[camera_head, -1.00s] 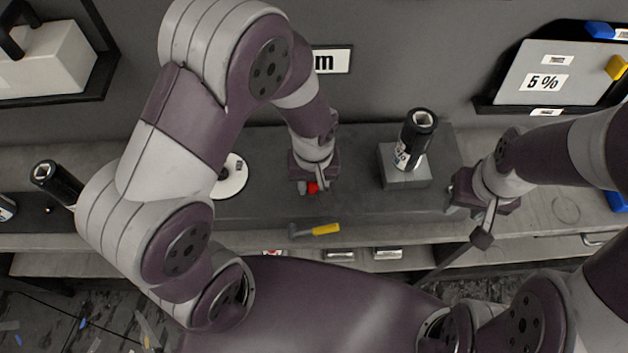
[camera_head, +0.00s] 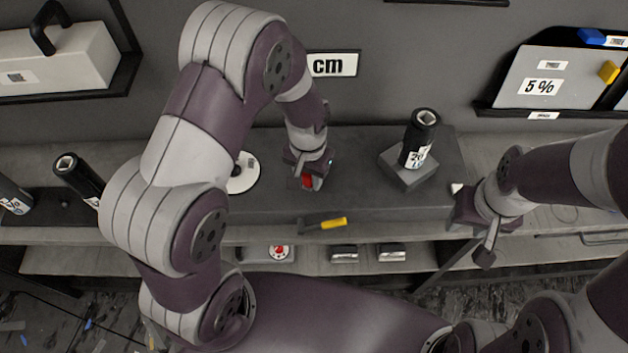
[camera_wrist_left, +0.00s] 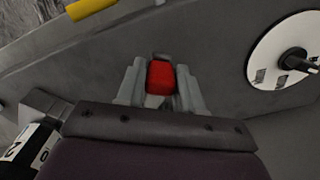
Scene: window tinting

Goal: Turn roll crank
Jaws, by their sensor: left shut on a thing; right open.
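A crank with a yellow handle (camera_head: 333,222) and a dark arm sits at the front edge of the grey bench unit. In the left wrist view its yellow handle (camera_wrist_left: 90,8) shows at the top left. My left gripper (camera_head: 307,180) is behind the crank and apart from it, shut on a small red piece (camera_wrist_left: 160,74). The red piece sits between the fingers in the left wrist view; its lower part is hidden. My right gripper (camera_head: 485,228) is open near the unit's right end, its fingers partly hidden.
A white disc with a black knob (camera_head: 243,172) lies left of my left gripper. A black roll (camera_head: 421,135) stands on a grey block (camera_head: 408,172) to the right. Small boxes (camera_head: 392,252) lie on a lower shelf. A 5 % panel (camera_head: 548,80) hangs behind.

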